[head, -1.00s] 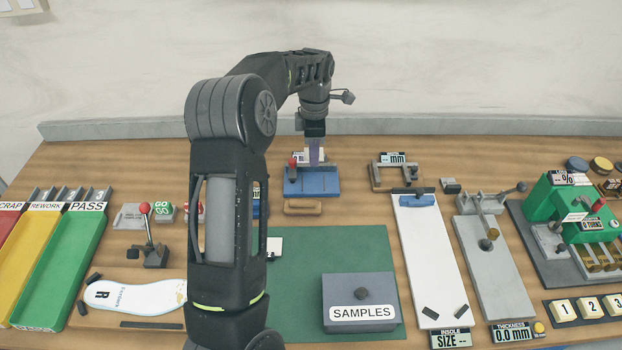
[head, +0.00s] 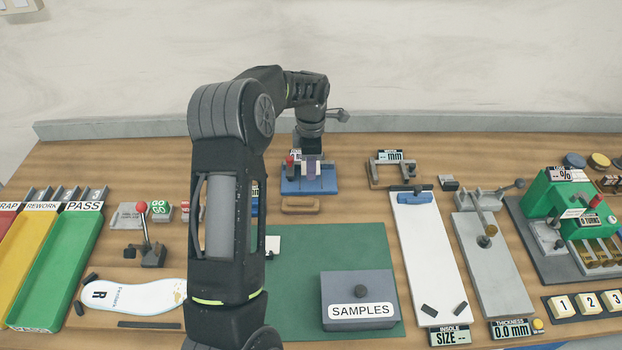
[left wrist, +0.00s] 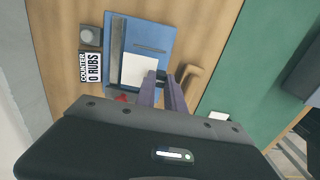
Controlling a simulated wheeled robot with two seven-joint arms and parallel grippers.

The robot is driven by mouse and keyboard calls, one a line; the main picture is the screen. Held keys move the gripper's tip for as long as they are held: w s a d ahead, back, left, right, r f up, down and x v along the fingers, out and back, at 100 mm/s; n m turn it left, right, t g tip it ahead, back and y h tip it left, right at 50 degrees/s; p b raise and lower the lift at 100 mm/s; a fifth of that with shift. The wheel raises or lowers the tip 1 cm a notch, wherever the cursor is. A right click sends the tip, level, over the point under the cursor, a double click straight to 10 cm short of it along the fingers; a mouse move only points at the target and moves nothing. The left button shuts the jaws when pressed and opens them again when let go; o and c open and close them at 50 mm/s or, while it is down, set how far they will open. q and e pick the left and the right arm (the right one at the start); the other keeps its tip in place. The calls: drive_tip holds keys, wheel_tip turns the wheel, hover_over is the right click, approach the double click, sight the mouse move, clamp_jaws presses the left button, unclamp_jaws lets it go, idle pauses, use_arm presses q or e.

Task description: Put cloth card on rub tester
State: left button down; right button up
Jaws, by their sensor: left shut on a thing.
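The rub tester (head: 310,187) is a blue device at the back middle of the table. It also shows in the left wrist view (left wrist: 152,37), with a grey bar along one side. My left gripper (head: 312,172) is over the tester with its purple fingers pointing down; they also show in the left wrist view (left wrist: 163,88). The gripper is shut on the white cloth card (left wrist: 137,71), which lies flat over the tester's blue plate. I cannot tell whether the card touches the plate. My right gripper is not in view.
A counter (left wrist: 93,68) reading 0 RUBS stands beside the tester. A wooden block (head: 300,205) lies in front of it. A second white card (head: 273,244) is at the green mat's edge. A grey SAMPLES box (head: 358,290) stands on the mat.

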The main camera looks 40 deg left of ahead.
use_arm(q)
wheel_tip(320, 180, down, 4)
drive_tip(key=shift+f+b, duration=0.1)
drive_tip(key=shift+b, duration=0.65)
drive_tip(key=shift+f, duration=0.2)
drive_tip(key=c, duration=1.4)
unclamp_jaws()
drive_tip(key=shift+r, duration=0.1)
drive_tip(key=shift+c, duration=0.2)
drive_tip(key=shift+r, duration=0.1)
drive_tip(key=shift+r, duration=0.25)
wheel_tip(320, 180, up, 4)
drive_tip(key=shift+w+f+p, duration=0.1)
drive_tip(key=shift+p, duration=1)
wheel_tip(320, 180, up, 8)
drive_tip(key=shift+f, duration=0.1)
